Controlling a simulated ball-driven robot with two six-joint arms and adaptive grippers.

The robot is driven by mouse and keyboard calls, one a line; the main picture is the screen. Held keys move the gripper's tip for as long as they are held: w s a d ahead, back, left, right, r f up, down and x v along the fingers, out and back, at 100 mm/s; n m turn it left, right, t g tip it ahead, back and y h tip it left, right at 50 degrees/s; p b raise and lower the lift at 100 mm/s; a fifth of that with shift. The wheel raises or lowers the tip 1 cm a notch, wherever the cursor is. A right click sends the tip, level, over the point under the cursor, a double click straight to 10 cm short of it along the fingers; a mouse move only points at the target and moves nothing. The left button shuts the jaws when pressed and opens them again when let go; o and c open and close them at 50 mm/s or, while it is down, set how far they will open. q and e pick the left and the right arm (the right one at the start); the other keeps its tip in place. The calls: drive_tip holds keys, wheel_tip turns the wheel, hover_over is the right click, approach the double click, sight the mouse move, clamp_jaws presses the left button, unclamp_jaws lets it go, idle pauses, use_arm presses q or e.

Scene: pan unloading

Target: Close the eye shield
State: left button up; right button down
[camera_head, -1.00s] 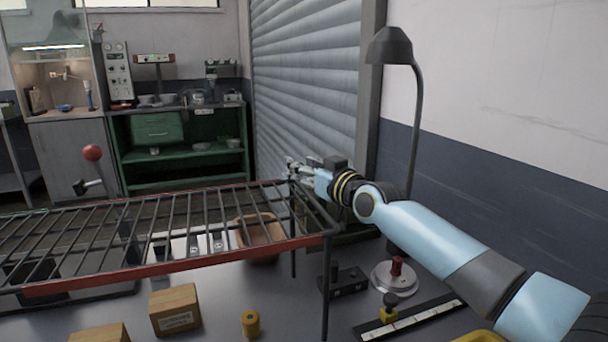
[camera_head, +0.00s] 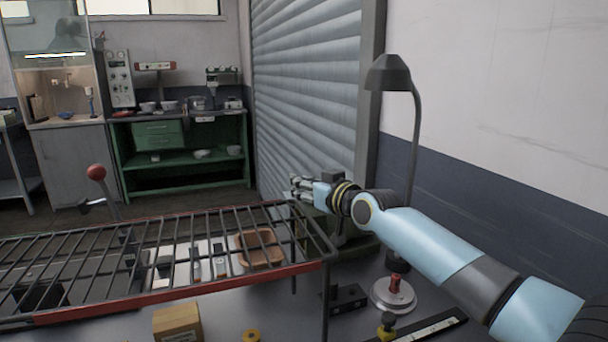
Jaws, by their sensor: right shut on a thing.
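My right gripper (camera_head: 302,188) reaches in from the right, by the far right corner of a red-edged wire grid (camera_head: 180,294). Its fingers are small and far off. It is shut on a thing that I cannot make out. I cannot tell whether its fingers touch the grid. I see nothing that I can surely name as the eye shield. A clear panel (camera_head: 45,40) hangs over the lit cabinet at the far left, away from the gripper. My left gripper is not in view.
Below the grid are an orange tray (camera_head: 262,262), a wooden block (camera_head: 178,323) and a yellow cylinder (camera_head: 251,336). A red-knobbed lever (camera_head: 96,173) stands at left. A lamp (camera_head: 388,72) and a round base with a red knob (camera_head: 394,292) stand at right, near my arm.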

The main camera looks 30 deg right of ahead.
drive_tip(key=shift+f, duration=0.1)
drive_tip(key=c, duration=1.2)
unclamp_jaws()
drive_tip(key=shift+s, duration=0.1)
drive_tip(key=s+r, duration=0.1)
drive_tip(key=s, duration=1)
drive_tip(key=shift+s+d+r, duration=0.15)
drive_tip(key=shift+s+r, duration=0.2)
